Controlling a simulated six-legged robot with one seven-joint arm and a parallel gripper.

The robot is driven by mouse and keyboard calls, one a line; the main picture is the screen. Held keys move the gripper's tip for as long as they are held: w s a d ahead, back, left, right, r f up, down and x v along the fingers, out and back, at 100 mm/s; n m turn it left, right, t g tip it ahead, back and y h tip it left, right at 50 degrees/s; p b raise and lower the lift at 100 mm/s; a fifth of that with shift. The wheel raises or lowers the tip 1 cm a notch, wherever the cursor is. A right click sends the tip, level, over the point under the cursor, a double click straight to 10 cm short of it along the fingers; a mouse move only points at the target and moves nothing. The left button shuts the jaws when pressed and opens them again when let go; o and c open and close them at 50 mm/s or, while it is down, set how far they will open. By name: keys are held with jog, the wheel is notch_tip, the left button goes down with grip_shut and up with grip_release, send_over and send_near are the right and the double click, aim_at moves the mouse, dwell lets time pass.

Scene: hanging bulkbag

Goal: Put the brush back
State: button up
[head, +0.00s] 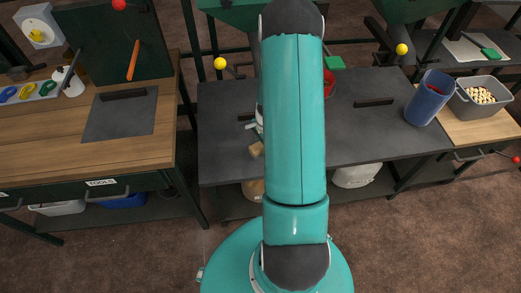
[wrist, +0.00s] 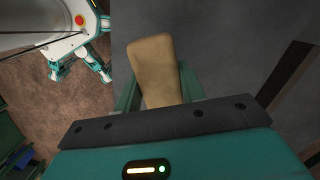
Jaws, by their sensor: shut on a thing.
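The brush (wrist: 154,62) shows in the wrist view as a tan, wooden-looking block with rounded corners; no bristles are seen. My gripper (wrist: 158,88) is shut on it, with a green finger on each side. The brush points away from the wrist, above a dark grey surface. In the head view a small tan piece (head: 257,149), seemingly the same brush, shows at the left edge of my arm. My arm hides the gripper and most of that spot.
The dark middle bench (head: 225,105) carries a blue bin (head: 428,98) at its right. A grey tub (head: 480,97) of pale pieces stands beyond it. The left wooden bench (head: 40,130) has a dark upright board (head: 105,45) with an orange tool (head: 132,60).

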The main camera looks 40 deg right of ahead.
aim_at(260, 150)
jog(key=shift+w+f, duration=0.3)
jog(key=shift+f, duration=1.55)
jog(key=shift+f, duration=0.15)
jog(key=o, duration=1)
jog(key=shift+c, duration=0.2)
